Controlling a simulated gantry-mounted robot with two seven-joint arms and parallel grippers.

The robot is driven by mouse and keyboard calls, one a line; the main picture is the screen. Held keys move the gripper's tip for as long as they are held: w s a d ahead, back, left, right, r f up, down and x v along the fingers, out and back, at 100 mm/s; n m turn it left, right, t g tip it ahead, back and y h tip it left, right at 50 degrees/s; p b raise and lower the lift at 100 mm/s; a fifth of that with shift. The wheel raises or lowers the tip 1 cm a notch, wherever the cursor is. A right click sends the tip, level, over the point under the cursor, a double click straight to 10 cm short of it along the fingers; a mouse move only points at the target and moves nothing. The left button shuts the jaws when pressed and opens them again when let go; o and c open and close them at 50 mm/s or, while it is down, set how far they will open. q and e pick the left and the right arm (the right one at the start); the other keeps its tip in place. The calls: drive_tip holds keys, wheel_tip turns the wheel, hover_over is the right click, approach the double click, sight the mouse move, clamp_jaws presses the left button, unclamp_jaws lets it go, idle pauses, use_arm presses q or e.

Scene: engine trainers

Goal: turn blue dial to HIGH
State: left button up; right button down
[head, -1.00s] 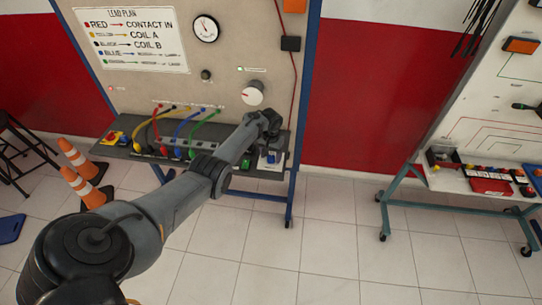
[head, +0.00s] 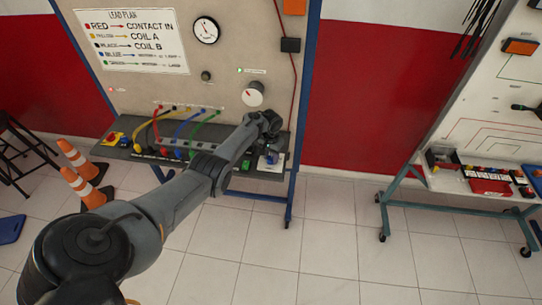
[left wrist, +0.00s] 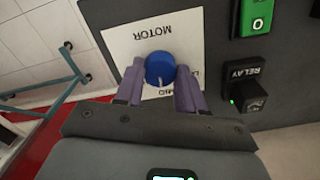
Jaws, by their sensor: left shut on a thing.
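The blue dial (left wrist: 159,66) sits on a white plate (left wrist: 125,45) marked MOTOR, which appears upside down in the left wrist view. A pale mark shows on the dial's edge on the side nearest my wrist. My left gripper (left wrist: 160,82) has one finger on each side of the dial and is shut on it. Part of the plate's lettering is hidden by the fingers. In the head view the blue dial (head: 271,158) is at the right end of the grey shelf (head: 228,170), just below my left wrist. My right gripper is not in view.
A RELAY switch (left wrist: 250,90) and a green button (left wrist: 257,22) are beside the plate. Colored leads (head: 185,125) run from the upright panel to the shelf. Orange cones (head: 82,163) stand at the left. A second trainer (head: 480,185) stands at the right, with clear floor between.

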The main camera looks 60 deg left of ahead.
sight(271, 158)
use_arm(q)
drive_tip(key=m, duration=1)
drive_tip(key=shift+b, duration=0.35)
drive_tip(key=shift+m, duration=0.3)
drive_tip(key=o, duration=1)
drive_tip(key=shift+o, duration=0.2)
drive_tip(key=shift+r, duration=0.1)
wheel_tip(271, 158, up, 11)
drive_tip(key=p, duration=0.4)
drive_tip(key=shift+f, duration=0.2)
